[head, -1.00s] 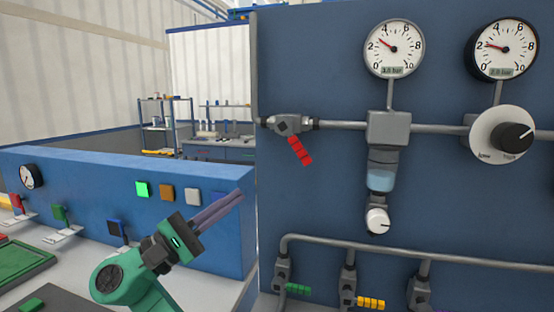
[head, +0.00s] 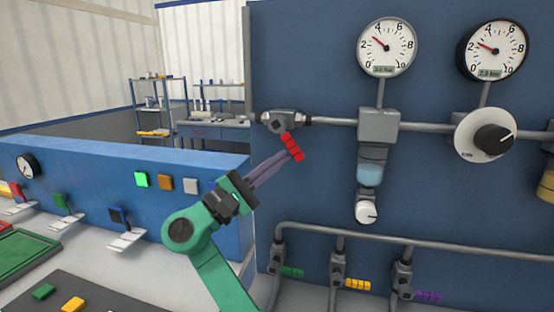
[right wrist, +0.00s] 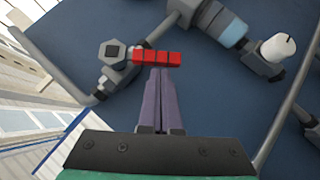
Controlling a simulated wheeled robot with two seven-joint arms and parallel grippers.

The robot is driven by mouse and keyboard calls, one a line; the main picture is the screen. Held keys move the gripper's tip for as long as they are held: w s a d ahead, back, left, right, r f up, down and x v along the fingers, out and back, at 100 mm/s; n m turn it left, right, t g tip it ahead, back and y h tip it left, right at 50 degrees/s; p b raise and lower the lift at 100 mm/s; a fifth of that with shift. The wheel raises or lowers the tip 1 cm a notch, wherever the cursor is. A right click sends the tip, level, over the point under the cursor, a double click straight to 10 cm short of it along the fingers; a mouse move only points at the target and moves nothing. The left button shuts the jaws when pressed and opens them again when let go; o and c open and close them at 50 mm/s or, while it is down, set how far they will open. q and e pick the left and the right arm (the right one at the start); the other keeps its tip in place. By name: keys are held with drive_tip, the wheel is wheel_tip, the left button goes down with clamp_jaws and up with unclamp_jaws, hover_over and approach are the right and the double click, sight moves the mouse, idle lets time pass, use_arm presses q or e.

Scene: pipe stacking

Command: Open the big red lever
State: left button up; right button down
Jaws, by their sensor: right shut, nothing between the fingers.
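The big red lever (head: 292,147) hangs from the grey valve (head: 280,121) on the upper pipe of the blue panel, slanting down to the right. In the right wrist view the red lever (right wrist: 156,57) lies across the picture, right of its valve (right wrist: 113,54). My right gripper (head: 284,158) is shut and empty, its purple fingers together. Its fingertips are right by the lever's lower side; in the right wrist view the fingers (right wrist: 159,75) end just below the lever. I cannot tell whether they touch it. My left gripper is not in view.
Gauges (head: 387,47) and a large knob (head: 486,136) sit right of the lever. Smaller green (head: 292,272), yellow (head: 358,284) and purple levers (head: 429,296) are on lower pipes. A low blue console (head: 100,175) with buttons stands left, behind my right arm.

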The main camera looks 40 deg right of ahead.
sight(300, 154)
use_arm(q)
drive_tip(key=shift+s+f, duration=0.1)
use_arm(e)
drive_tip(key=shift+s, duration=0.2)
